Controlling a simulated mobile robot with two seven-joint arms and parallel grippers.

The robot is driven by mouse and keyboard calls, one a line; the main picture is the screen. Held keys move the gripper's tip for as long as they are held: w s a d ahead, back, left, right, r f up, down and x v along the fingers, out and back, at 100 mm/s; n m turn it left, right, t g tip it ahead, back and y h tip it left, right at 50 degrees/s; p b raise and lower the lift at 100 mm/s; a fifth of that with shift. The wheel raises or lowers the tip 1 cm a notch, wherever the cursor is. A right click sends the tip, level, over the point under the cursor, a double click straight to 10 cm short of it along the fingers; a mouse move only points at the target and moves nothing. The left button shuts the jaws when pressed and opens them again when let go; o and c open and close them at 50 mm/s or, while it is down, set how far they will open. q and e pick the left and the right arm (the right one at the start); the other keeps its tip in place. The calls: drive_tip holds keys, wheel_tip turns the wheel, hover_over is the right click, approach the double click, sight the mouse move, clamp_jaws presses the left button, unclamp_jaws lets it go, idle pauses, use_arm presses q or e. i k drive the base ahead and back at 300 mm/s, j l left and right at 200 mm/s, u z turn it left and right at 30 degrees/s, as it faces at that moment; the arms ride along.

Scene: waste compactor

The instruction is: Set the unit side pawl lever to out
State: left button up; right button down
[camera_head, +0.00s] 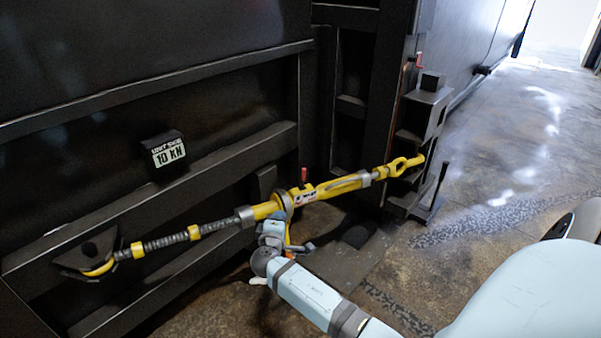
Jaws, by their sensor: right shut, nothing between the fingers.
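A yellow turnbuckle (334,187) with a ratchet collar runs slanting across the dark compactor frame. Its threaded rod (170,241) goes to a hook at the lower left, and its other end has a yellow eye at the right. A small red-tipped lever (303,175) stands up just right of the ratchet collar (283,204); I cannot tell if it is the unit side pawl lever. My right gripper (279,222) is shut and empty, close under the collar. Whether it touches the collar is unclear. My left gripper is not in view.
A dark bracket (422,125) and an upright black handle (439,185) stand at the right. The concrete floor (510,140) is open farther right.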

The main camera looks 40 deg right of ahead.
sight(302, 187)
drive_tip(key=i+l, duration=0.15)
drive_tip(key=l, duration=0.15)
drive_tip(key=i+l, duration=0.1)
drive_tip(key=l, duration=0.25)
drive_tip(key=i+l, duration=0.15)
drive_tip(key=l, duration=0.15)
drive_tip(key=i+l, duration=0.1)
drive_tip(key=l, duration=0.25)
